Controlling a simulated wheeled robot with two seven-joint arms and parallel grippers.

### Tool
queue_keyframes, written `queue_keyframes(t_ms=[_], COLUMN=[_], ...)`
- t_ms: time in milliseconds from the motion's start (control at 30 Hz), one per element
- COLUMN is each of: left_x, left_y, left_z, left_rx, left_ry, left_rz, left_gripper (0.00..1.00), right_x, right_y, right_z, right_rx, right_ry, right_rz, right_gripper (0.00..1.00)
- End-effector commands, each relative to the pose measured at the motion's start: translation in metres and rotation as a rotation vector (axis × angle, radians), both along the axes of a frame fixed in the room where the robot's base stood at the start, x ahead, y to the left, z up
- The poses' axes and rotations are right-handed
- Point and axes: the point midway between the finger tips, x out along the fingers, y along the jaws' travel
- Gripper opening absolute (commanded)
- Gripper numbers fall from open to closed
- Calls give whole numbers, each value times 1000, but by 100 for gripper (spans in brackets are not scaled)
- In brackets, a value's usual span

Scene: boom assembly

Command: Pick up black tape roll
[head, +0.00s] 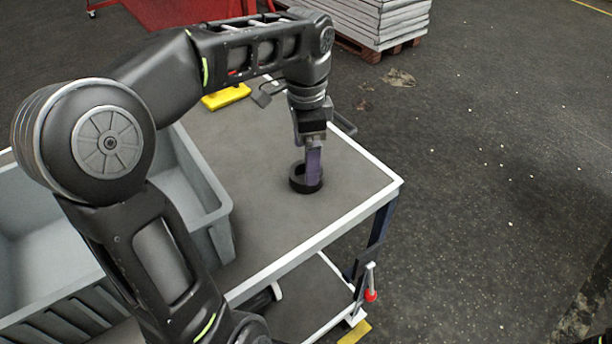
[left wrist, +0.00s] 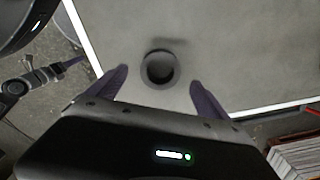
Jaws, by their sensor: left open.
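The black tape roll (head: 298,183) lies flat on the grey tabletop, close to the front right corner of the table. In the left wrist view the roll (left wrist: 158,68) shows as a dark ring, a little beyond and between my fingertips. My left gripper (head: 313,165) points down at the roll in the head view, with its near finger covering part of it. The left wrist view shows the left gripper (left wrist: 158,84) open, with a finger to each side of the roll and gaps between. My right gripper is not clearly seen in the head view.
A grey bin (head: 203,180) stands at the table's left. A yellow object (head: 226,96) lies toward the back of the grey table (head: 262,222), which has a white rim. The tabletop around the roll is clear. A stack of pale sheets (head: 375,22) stands on a pallet behind.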

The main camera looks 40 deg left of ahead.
Motion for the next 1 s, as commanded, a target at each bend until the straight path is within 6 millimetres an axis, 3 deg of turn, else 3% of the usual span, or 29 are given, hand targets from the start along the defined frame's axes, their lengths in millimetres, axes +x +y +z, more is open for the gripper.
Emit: queue_keyframes(t_ms=[267,667,1000], left_x=[0,0,1], left_y=[0,1,1], left_z=[-2,-50,-52], left_rx=[0,1,1], left_ry=[0,1,-2], left_rz=[0,0,0], left_gripper=[90,90,90], right_x=[0,-1,-1], right_y=[0,0,0], right_z=[1,8,7], right_rx=[0,-2,-2], right_ry=[0,3,3], right_rz=[0,0,0], right_gripper=[57,57,57])
